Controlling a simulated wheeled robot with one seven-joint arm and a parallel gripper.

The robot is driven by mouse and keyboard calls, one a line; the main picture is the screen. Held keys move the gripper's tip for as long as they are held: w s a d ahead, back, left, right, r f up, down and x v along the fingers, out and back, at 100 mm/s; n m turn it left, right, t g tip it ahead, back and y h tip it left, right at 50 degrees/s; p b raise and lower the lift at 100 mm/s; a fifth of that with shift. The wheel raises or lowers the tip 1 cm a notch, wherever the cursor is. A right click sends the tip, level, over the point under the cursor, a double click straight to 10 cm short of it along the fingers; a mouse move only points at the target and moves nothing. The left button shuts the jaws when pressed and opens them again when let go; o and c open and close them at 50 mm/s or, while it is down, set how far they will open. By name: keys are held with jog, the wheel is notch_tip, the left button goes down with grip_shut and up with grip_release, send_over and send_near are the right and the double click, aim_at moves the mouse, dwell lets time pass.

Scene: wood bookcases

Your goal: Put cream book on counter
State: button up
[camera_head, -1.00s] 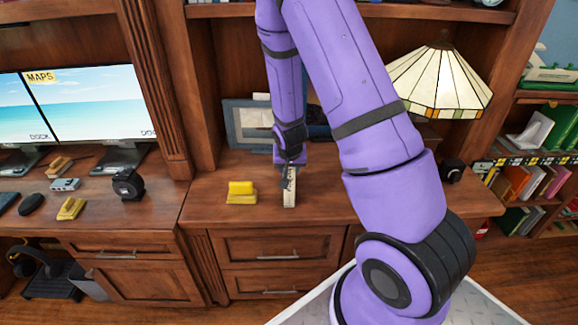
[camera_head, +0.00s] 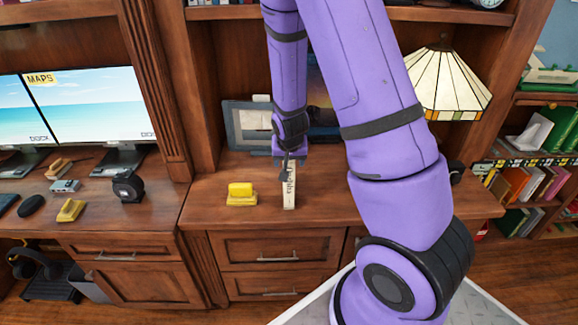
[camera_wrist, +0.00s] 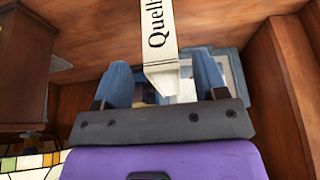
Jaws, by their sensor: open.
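The cream book (camera_head: 289,190) stands on edge, spine outward, on the wooden counter (camera_head: 335,203), below my gripper (camera_head: 290,166). Dark lettering runs along its spine. In the wrist view, the cream book (camera_wrist: 160,45) lies between the two blue-grey fingers of my gripper (camera_wrist: 163,80). The fingers are open, with a gap on each side of the book. My gripper hides the book's far end in the head view.
A picture frame (camera_head: 240,128) stands behind, and a stained-glass lamp (camera_head: 448,85) stands right, partly behind my arm. Shelf boards and side panels enclose the space.

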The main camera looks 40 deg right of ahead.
jog(key=s+a+r+n+y, duration=0.1)
jog(key=s+a+r, duration=0.2)
jog(key=r, duration=0.4)
jog(key=s+a+r+n+y, duration=0.15)
jog(key=s+r, duration=0.25)
jog(key=r, duration=0.4)
jog(key=s+a+r+n, duration=0.1)
jog(key=s+a+r, duration=0.2)
jog(key=r, duration=0.4)
jog(key=s+a+r+n, duration=0.1)
jog(key=s+a+r, duration=0.1)
jog(key=s+r, duration=0.3)
jog(key=s+a+r+n+t, duration=0.1)
jog(key=s+r, duration=0.4)
jog(key=s, duration=0.5)
jog(key=shift+a+n, duration=0.65)
jog(key=shift+a, duration=0.1)
